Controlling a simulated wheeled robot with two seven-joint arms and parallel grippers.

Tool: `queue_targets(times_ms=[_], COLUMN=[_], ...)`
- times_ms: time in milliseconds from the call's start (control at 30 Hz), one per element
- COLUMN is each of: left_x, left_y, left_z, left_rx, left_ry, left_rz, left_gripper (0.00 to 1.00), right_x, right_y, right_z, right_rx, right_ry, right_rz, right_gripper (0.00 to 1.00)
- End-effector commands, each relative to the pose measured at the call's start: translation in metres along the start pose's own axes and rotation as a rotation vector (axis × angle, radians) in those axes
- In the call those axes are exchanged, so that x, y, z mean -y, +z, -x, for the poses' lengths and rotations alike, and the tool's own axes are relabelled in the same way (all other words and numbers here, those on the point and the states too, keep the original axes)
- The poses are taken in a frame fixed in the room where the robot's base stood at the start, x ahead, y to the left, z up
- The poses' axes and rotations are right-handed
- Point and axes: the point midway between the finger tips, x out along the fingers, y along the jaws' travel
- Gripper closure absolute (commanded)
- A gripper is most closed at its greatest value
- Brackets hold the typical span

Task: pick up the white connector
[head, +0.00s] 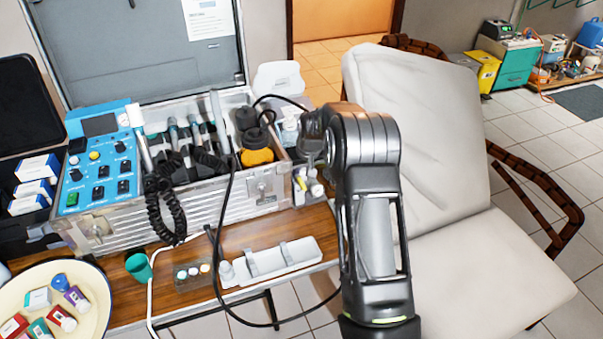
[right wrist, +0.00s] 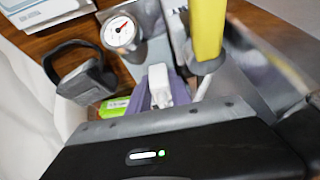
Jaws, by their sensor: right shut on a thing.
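The white connector (right wrist: 159,86) shows in the middle of the right wrist view, upright between the purple-grey fingers of my right gripper (right wrist: 161,97). The gripper is shut on it. In the head view my right arm reaches to the right end of the metal case, and its wrist hides the fingers and the connector. My left gripper is in neither view.
A round gauge (right wrist: 120,32) and a yellow cylinder (right wrist: 207,32) stand close to my right fingers. In the head view, the open metal case (head: 190,215) holds instruments and cables. A black cable (head: 218,258) loops over the table. A white tray (head: 300,252) lies in front.

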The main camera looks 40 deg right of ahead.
Motion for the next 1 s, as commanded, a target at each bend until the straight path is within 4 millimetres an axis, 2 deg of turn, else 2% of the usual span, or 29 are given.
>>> queue_targets(times_ms=[33, 233, 667, 867, 1000], left_x=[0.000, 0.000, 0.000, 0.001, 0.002], left_y=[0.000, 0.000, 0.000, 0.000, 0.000], left_z=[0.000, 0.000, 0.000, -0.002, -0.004], left_rx=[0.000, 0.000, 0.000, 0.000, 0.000], left_ry=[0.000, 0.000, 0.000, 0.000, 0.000], left_rz=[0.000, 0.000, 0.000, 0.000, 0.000], left_gripper=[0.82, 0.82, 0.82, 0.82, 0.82], right_x=[0.000, 0.000, 0.000, 0.000, 0.000], right_y=[0.000, 0.000, -0.001, -0.008, -0.019], right_z=[0.000, 0.000, 0.001, 0.018, 0.042], right_rx=[0.000, 0.000, -0.001, -0.003, -0.005], right_ry=[0.000, 0.000, 0.000, 0.001, 0.000], right_rz=[0.000, 0.000, 0.000, 0.001, 0.001], right_gripper=[0.85, 1.00, 1.00, 1.00, 1.00])
